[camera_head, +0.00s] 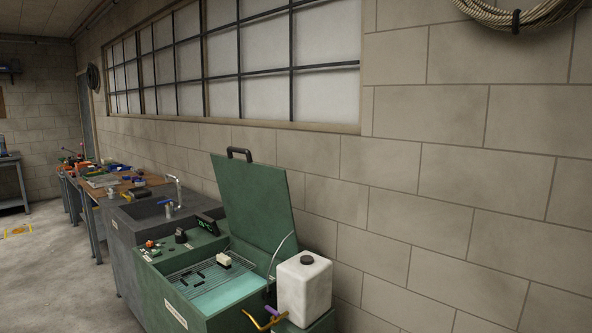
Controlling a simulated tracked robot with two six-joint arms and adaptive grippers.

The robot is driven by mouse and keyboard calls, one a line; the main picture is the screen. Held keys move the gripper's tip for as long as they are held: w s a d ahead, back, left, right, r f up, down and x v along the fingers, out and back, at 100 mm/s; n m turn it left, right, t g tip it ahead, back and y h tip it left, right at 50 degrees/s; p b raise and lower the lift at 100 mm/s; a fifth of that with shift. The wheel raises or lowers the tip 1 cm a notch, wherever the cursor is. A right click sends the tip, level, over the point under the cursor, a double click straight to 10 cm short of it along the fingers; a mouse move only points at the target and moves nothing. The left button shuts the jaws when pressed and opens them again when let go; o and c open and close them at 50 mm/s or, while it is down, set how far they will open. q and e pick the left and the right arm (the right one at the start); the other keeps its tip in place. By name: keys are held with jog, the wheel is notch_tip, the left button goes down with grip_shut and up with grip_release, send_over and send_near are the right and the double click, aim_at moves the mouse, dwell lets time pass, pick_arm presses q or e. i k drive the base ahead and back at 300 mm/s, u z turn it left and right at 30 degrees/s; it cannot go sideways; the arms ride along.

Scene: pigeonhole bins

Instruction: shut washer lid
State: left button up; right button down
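The green washer (172,287) stands against the block wall at the lower middle of the head view. Its green lid (252,200) stands raised and leans back toward the wall, with a dark handle (239,154) along its top edge. The open basin shows a rack (198,272) with small dark parts on it and a pale block (224,259). Neither of my grippers is in the view.
A white jug (304,288) with a dark cap stands at the washer's right side. A yellow and purple item (266,318) is in front of it. A sink with a tap (178,191) and a cluttered workbench (125,188) continue to the left. The floor (60,280) at left is mostly clear.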

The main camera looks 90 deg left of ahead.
aim_at(257, 199)
jog(key=u, duration=0.35)
jog(key=i, duration=0.35)
jog(key=u, duration=2.55)
jog(key=i, duration=0.2)
jog(key=u, duration=1.25)
jog(key=i, duration=1)
jog(key=z, duration=0.8)
